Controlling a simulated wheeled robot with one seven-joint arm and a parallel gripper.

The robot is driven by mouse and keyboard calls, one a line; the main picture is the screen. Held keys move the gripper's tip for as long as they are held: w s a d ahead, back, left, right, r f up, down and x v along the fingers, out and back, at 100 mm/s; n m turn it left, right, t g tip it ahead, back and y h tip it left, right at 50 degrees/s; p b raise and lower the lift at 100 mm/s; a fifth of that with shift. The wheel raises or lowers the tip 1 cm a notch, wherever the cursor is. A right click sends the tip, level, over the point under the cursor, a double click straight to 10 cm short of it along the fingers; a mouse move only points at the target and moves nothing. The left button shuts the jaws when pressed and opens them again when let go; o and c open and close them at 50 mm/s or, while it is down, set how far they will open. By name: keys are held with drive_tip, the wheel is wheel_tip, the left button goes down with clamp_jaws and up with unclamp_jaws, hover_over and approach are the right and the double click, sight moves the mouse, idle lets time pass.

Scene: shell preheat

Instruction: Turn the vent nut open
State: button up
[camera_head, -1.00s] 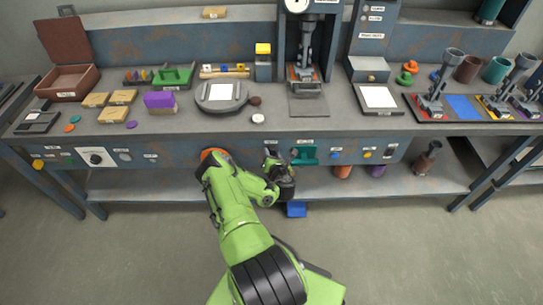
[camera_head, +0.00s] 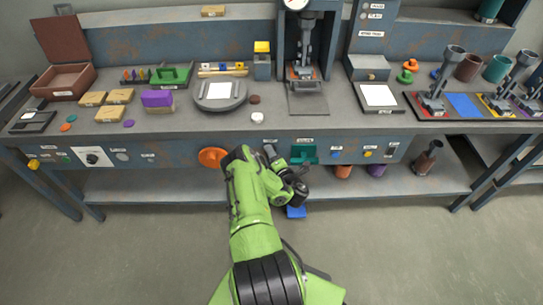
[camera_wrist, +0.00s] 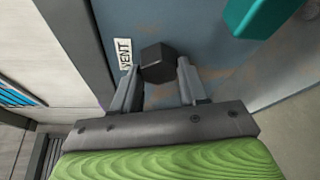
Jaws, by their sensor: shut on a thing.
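The vent nut (camera_wrist: 157,63) is a dark, block-like nut on the blue-grey front panel. In the wrist view it sits between the two fingertips of my gripper (camera_wrist: 157,75), which is shut on it. A white label reading VENT (camera_wrist: 124,54) is beside the nut, to its left. In the head view my gripper (camera_head: 271,152) reaches the bench's front panel, left of a teal bracket (camera_head: 303,151). The nut itself is hidden or too small to make out there.
The teal part (camera_wrist: 262,14) shows close by in the wrist view. An orange round knob (camera_head: 212,157) is on the panel left of my arm. Blue and yellow buttons lie to the right. A blue object (camera_head: 296,212) is below my wrist.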

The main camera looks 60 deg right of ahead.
drive_tip(key=shift+m, duration=0.3)
idle(0.4)
drive_tip(key=o, duration=1.1)
drive_tip(key=shift+c, duration=0.2)
